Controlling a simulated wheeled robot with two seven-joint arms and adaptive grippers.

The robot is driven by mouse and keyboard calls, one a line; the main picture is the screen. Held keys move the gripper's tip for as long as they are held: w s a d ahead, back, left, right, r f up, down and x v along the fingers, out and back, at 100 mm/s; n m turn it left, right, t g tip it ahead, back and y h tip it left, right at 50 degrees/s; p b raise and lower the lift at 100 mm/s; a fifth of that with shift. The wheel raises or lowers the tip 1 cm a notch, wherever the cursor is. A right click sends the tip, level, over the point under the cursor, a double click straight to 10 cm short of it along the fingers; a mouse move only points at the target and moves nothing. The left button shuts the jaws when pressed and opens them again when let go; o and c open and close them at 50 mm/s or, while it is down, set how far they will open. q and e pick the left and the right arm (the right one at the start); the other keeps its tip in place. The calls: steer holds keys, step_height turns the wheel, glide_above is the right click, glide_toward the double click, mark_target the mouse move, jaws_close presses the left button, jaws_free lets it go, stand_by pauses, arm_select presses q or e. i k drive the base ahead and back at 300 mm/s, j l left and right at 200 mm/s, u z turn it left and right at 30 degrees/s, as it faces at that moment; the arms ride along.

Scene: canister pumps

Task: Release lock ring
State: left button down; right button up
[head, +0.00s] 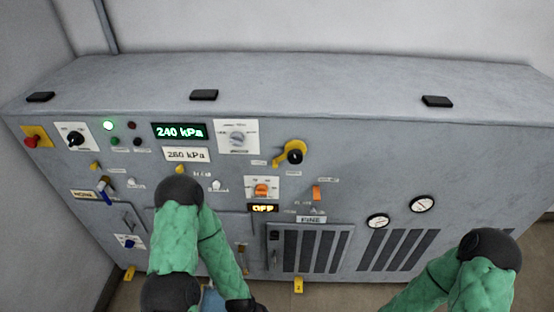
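No part is labelled legibly as the lock ring. A yellow collar (297,145) with a black centre sits on the upper middle of the panel and has a short arm to its lower left; I cannot tell whether it is the lock ring. My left arm bends in front of the panel's lower left and runs down to the bottom edge. My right arm is bent at the lower right. Neither gripper's fingers show. A blue thing (211,301) at the bottom edge is partly hidden by my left arm.
The grey cabinet (350,112) spans the view. Its green display (180,131) reads 240 kPa, the plate (187,154) below 260 kPa, and an amber display (263,208) OFF. A red button (32,141), an orange switch (261,189), two gauges (423,203) and vent grilles (310,249) line the front.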

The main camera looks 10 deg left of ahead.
mark_target(280, 161)
steer(key=k+u, duration=0.2)
steer(key=k, duration=0.35)
steer(key=k+j+u, duration=0.15)
steer(key=k, duration=0.45)
steer(key=j, duration=0.1)
